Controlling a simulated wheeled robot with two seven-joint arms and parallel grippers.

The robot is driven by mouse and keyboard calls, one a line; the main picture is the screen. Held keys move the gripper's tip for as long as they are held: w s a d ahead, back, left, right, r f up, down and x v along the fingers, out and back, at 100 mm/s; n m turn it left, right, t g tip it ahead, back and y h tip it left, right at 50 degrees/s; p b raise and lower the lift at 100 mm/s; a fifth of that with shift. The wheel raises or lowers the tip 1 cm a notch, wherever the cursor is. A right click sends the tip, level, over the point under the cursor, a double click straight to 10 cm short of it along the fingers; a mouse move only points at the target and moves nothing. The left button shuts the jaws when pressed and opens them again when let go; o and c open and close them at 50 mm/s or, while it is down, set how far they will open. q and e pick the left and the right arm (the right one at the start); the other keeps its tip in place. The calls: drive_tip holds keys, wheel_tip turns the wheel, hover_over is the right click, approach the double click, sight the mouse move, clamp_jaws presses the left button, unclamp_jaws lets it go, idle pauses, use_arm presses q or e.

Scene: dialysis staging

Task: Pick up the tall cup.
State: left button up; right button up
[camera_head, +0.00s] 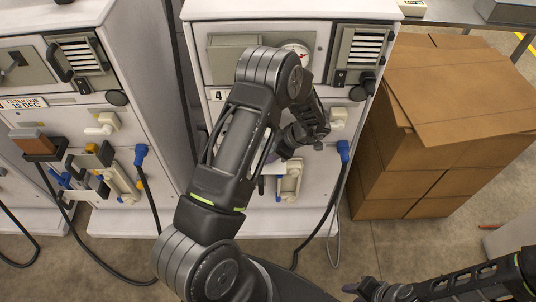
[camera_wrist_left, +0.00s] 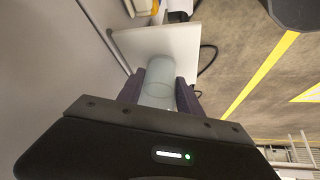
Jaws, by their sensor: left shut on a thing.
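The tall cup (camera_wrist_left: 159,82) is a clear, pale, see-through cylinder in the left wrist view. It sits between the two dark purple fingers of my left gripper (camera_wrist_left: 160,95), which is shut on it. A white flat surface (camera_wrist_left: 135,42) shows just beyond the cup; I cannot tell whether the cup touches it. In the head view my left gripper (camera_head: 280,151) is at the front of the machine marked 4, largely behind my own arm, and the cup cannot be made out there. My right gripper (camera_head: 366,288) is low at the right, away from the machines; its finger opening is unclear.
The white machine marked 4 (camera_head: 230,118) stands close to my left gripper, with a blue-ended hose (camera_head: 343,150) at its front. Another white machine (camera_head: 60,110) stands to the left. Stacked cardboard boxes (camera_head: 440,130) stand to the right. Floor (camera_head: 400,245) is clear before the boxes.

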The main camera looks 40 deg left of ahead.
use_arm(q)
clamp_jaws()
drive_tip(key=shift+r, duration=0.3)
drive_tip(key=shift+r, duration=0.35)
drive_tip(key=shift+s+d+r+b, duration=0.1)
drive_tip(key=shift+s+d+b, duration=0.05)
drive_tip(key=shift+b, duration=0.2)
drive_tip(key=s+d+b, duration=0.3)
drive_tip(key=s+d, duration=0.7)
drive_tip(key=s, duration=0.4)
drive_tip(key=shift+d, duration=0.25)
drive_tip(key=shift+d, duration=0.15)
idle(0.7)
